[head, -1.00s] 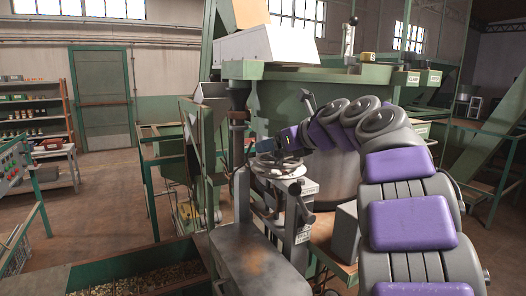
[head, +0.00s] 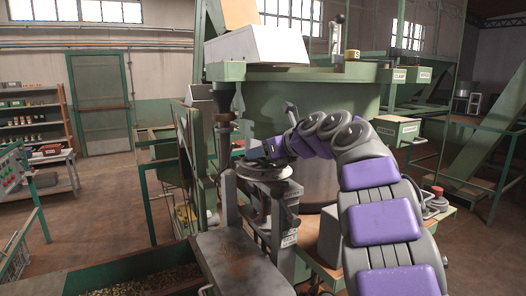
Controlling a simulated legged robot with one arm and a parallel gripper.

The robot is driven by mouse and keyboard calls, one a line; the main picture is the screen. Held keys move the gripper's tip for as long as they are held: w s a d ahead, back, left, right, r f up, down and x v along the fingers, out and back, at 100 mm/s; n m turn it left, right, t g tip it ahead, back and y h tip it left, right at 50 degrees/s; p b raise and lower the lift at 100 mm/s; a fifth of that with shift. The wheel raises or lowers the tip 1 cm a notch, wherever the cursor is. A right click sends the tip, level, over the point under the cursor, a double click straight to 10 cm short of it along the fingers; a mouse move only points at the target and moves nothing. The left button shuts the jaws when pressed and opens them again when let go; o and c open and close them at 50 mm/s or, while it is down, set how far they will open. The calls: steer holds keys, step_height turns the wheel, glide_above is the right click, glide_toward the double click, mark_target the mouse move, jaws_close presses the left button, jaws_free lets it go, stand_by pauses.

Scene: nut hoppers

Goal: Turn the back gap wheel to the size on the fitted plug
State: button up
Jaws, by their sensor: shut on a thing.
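The back gap wheel (head: 270,174) is a grey handwheel lying flat on top of a metal post, in the middle of the head view. My gripper (head: 256,154) is at the wheel's upper side and shut on it; the fingertips are small and partly hidden by the wheel and my arm. I cannot read any size scale at the wheel.
The large green hopper (head: 300,98) stands just behind the wheel, with a white box (head: 258,46) on top. A metal chute (head: 240,262) and a bin of nuts (head: 135,280) are in front. The floor at left is clear.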

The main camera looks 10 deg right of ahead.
steer(key=shift+d+f, duration=0.15)
steer(key=shift+c, duration=1.4)
steer(key=shift+s, duration=0.1)
steer(key=c, duration=0.3)
steer(key=shift+c, duration=0.2)
steer(key=shift+r, duration=0.2)
steer(key=shift+r+m+t+h+p, duration=0.15)
steer(key=shift+m+t+h+p, duration=0.15)
steer(key=shift+h+p, duration=0.1)
steer(key=m+h+p, duration=0.1)
steer(key=m+t+h+p, duration=0.1)
steer(key=p, duration=0.1)
steer(key=m+h+p, duration=0.1)
steer(key=shift+r+m+t+h+p, duration=0.25)
steer(key=shift+m+t+h+p, duration=0.05)
steer(key=m+h+p, duration=0.3)
steer(key=p, duration=0.5)
steer(key=shift+r+h, duration=0.1)
steer(key=shift+h, duration=0.2)
steer(key=m+h+p, duration=0.1)
steer(key=h+p, duration=0.1)
steer(key=p, duration=0.5)
steer(key=shift+m+p, duration=0.3)
steer(key=shift+m, duration=0.1)
steer(key=m+h+p, duration=0.1)
steer(key=p, duration=0.3)
steer(key=shift+a+f, duration=0.2)
